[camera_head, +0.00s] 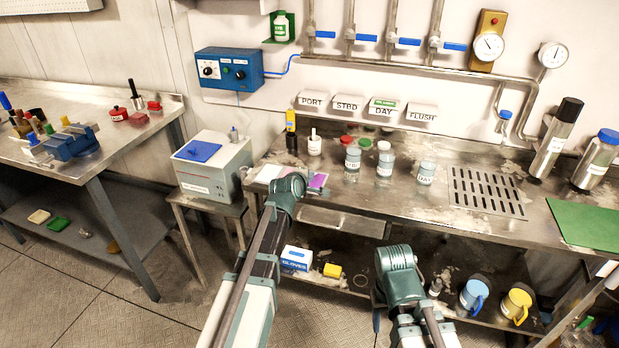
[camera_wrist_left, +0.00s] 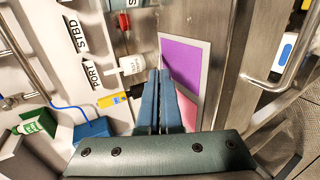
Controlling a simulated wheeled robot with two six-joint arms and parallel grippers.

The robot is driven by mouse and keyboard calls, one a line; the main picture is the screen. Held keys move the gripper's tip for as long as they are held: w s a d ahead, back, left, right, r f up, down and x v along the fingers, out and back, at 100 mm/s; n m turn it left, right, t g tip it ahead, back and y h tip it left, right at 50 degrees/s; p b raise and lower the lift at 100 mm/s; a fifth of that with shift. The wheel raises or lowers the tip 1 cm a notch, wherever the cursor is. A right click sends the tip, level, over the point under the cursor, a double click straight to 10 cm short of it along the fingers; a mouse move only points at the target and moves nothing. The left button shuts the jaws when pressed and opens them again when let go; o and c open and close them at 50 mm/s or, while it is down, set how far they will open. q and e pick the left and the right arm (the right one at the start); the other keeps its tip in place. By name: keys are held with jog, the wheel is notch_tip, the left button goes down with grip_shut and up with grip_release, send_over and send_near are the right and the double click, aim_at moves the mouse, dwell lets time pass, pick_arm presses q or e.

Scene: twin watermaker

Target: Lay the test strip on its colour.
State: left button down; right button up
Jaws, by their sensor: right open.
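The colour chart shows in the left wrist view as a pale-edged card with a purple field (camera_wrist_left: 186,62) and a pink field (camera_wrist_left: 187,110). In the head view its purple part (camera_head: 317,182) shows on the bench, partly behind my left wrist. My left gripper (camera_wrist_left: 159,74) is over the chart's left edge, its blue fingers together. A thin pale line at the fingertips looks like the test strip (camera_wrist_left: 160,50) edge-on, hard to separate from the card border. In the head view my left gripper (camera_head: 288,186) hides its own fingertips. My right gripper (camera_head: 396,262) is in front of the bench, open, fingers mostly hidden.
A white dropper bottle (camera_head: 314,144), a yellow-black device (camera_head: 291,132) and several sample bottles (camera_head: 385,162) stand behind the chart. A drain grate (camera_head: 485,192) lies to the right. A grey box (camera_head: 213,165) stands left. The lower shelf holds a gloves box (camera_head: 297,258) and mugs (camera_head: 516,303).

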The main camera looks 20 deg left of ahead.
pick_arm(q)
jog(key=c, duration=1)
grip_release()
jog(key=shift+r+p, duration=4.6)
jog(key=shift+f, duration=0.1)
